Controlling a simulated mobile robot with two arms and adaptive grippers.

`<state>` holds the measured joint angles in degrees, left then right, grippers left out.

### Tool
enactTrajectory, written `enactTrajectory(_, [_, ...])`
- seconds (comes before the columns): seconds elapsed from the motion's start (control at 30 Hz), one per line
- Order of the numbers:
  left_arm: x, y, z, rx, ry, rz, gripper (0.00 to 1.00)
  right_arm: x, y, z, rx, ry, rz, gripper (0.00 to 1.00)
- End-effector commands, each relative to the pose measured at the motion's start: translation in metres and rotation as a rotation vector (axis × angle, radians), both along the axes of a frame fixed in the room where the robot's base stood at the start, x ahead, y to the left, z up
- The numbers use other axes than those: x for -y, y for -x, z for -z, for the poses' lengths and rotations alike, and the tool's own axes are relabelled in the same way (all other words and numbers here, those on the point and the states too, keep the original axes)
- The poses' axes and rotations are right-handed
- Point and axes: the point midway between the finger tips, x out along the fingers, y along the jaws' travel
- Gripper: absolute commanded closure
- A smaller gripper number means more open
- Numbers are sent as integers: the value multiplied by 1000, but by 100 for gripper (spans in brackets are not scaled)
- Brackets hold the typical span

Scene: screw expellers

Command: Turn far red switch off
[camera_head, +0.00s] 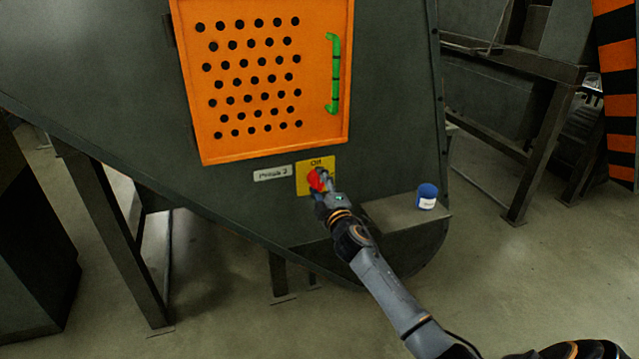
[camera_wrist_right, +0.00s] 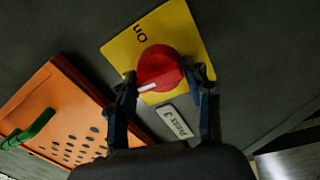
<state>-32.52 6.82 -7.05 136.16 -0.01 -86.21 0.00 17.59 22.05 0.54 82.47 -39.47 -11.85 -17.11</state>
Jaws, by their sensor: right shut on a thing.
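The red rotary switch (camera_head: 316,181) sits on a yellow plate (camera_head: 302,180) on the dark machine wall, below the orange panel. The plate reads "Off" at its top in the head view. In the right wrist view the red knob (camera_wrist_right: 160,66) has a white mark on its grip, and "On" shows on the yellow plate (camera_wrist_right: 180,22). My right gripper (camera_head: 322,184) is at the switch; its fingers (camera_wrist_right: 160,85) are on both sides of the knob, shut on it. Part of the plate is hidden behind the gripper. My left gripper is not in view.
A label reading "Press 3" (camera_head: 272,173) is left of the plate. The orange perforated door (camera_head: 235,148) with a green handle (camera_head: 335,75) is above. A blue container (camera_head: 427,197) stands on a ledge (camera_head: 395,214) to the right. Dark machine legs (camera_head: 115,235) stand at left.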

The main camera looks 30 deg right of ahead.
Motion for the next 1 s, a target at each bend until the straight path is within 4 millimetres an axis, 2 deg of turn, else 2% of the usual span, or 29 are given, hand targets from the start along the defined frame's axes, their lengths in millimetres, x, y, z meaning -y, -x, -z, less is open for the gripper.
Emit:
enactTrajectory(0.2, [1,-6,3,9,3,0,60,-3,0,4,-17,46,-6,81])
enactTrajectory(0.67, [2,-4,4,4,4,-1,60,-3,0,5,-21,56,-6,81])
enactTrajectory(0.7, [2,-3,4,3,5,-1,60,-3,0,5,-21,56,-5,43])
enactTrajectory(0.77, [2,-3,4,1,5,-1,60,-3,0,5,-21,56,-5,31])
enactTrajectory(0.8, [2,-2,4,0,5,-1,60,-3,0,5,-21,56,-4,28])
enactTrajectory(1.0, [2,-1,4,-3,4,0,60,-1,0,3,-17,56,-2,28])
